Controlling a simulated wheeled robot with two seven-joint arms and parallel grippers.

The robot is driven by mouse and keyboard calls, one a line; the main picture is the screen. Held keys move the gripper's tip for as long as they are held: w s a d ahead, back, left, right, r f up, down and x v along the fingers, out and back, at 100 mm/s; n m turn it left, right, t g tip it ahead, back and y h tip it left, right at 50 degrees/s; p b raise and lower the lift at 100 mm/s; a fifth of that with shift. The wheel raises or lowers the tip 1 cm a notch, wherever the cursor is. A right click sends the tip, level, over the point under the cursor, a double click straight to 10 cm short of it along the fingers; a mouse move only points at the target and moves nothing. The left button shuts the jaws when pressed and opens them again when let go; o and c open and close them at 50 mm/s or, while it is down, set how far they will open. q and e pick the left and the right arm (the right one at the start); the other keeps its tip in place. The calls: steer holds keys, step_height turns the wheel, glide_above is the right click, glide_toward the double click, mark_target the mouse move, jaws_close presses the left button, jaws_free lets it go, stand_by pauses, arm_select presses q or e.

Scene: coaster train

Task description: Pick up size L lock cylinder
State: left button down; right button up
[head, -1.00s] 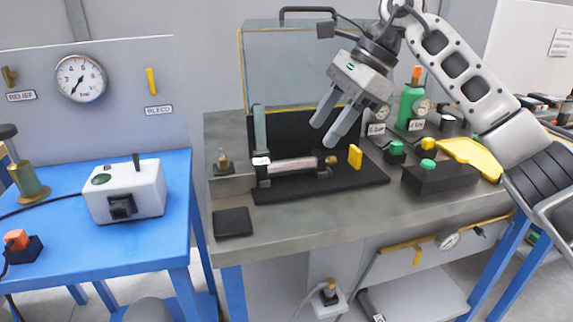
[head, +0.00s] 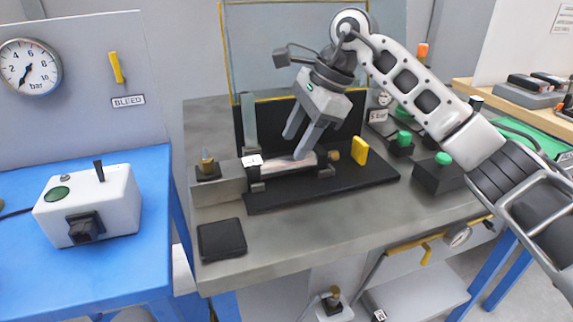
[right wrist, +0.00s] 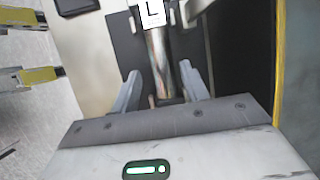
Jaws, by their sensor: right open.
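The size L lock cylinder (head: 290,164) is a shiny metal tube lying across a black fixture plate (head: 350,190), with a white tag at its left end. In the right wrist view the cylinder (right wrist: 160,62) runs between the fingers, and its tag (right wrist: 152,14) reads L. My right gripper (head: 296,147) is open, just above the cylinder, with its fingers pointing down. In the right wrist view the fingers (right wrist: 162,85) stand on either side of the tube, with gaps. My left gripper is not in view.
A yellow block (head: 360,150) stands right of the cylinder. A grey block (head: 219,184) sits at its left end. Black boxes with green buttons (head: 440,178) are further right. A dark square pad (head: 221,239) lies at the bench's front left. A clear panel (head: 275,60) rises behind.

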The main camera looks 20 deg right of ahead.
mark_target(289, 157)
steer(key=shift+d+x, duration=0.1)
steer(key=shift+x, duration=1.3)
steer(key=shift+d+x, duration=0.15)
steer(key=shift+x, duration=1.2)
steer(key=shift+w+f, duration=0.1)
steer(key=shift+f, duration=0.05)
jaws_close()
